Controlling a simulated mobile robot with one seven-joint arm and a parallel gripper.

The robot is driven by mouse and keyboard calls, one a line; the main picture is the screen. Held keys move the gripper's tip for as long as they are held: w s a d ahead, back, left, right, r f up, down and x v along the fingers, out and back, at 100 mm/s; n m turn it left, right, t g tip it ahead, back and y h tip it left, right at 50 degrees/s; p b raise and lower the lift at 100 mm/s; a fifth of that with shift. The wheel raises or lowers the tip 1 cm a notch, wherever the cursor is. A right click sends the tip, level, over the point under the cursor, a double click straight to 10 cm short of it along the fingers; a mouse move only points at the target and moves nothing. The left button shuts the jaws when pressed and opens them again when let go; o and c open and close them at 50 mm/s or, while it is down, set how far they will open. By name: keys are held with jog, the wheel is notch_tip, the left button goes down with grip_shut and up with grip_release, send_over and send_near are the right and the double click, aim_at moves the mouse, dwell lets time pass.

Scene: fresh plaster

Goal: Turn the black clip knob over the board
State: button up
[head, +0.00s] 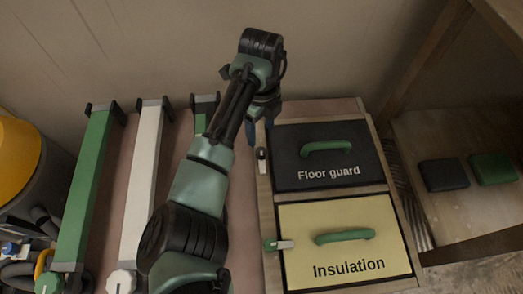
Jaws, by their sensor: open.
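The black clip knob (262,168) sits on the wooden strip just left of the black board (290,170) marked "Floor guard". Its pale tab (261,154) lies along the strip, beside the board and not across it. My gripper (260,134) is open and points down just above the clip, near the board's upper left corner. I see no contact between the fingers and the clip; the gap is hard to judge.
Below, a yellow board (300,220) marked "Insulation" has a green clip (270,245) lying across its left edge. Both boards have green handles. Green and white bars (143,190) stand left, partly behind my arm. A wooden shelf (450,215) holds two dark pads at right.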

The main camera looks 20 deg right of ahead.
aim_at(261, 151)
notch_tip(261, 151, down, 10)
jog(key=b, duration=0.4)
jog(key=shift+r, duration=0.1)
grip_shut()
